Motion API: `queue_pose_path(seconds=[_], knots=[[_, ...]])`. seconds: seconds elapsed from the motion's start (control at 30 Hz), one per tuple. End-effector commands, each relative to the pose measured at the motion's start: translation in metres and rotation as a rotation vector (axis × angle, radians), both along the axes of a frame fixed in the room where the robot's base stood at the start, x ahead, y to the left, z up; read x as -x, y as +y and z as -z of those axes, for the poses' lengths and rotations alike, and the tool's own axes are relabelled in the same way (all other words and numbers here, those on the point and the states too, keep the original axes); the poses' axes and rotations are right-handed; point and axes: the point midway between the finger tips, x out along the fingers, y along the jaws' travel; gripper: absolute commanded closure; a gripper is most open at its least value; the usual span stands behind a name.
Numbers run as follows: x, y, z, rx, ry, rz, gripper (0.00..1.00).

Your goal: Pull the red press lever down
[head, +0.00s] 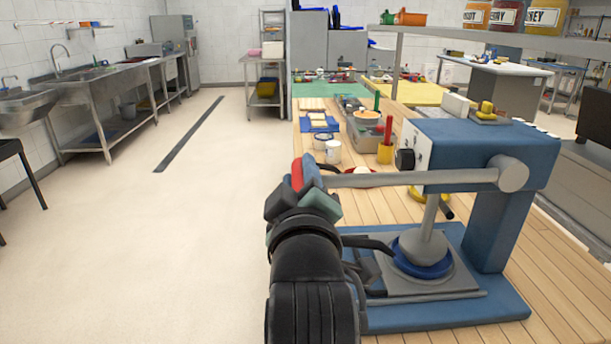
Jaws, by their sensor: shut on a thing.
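The red press lever's handle (297,175) shows at the left end of a grey bar (405,178), which runs nearly level from a round pivot on the blue press (500,145). My gripper (304,190) is shut on the red handle, seen from behind. Its fingers hide much of the handle. Below the bar, a grey press head (421,250) on a shaft sits low over a blue round piece (430,268) on the press's base. I cannot tell whether the head touches it.
The press stands on a wooden table (560,305). Behind it are a yellow cup (385,153), white tubs (333,152) and a grey bin (365,130) with items. Open floor (150,240) lies to the left, with a steel sink counter (95,90) along the wall.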

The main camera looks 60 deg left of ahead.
Motion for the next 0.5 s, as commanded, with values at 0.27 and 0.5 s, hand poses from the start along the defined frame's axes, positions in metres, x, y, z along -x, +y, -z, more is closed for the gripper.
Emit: queue_pose_path(seconds=[0.27,0.5], knots=[[-0.007,-0.002,0.047,0.026,-0.036,0.009,1.00],[-0.010,-0.003,0.058,0.027,-0.033,0.013,1.00]])
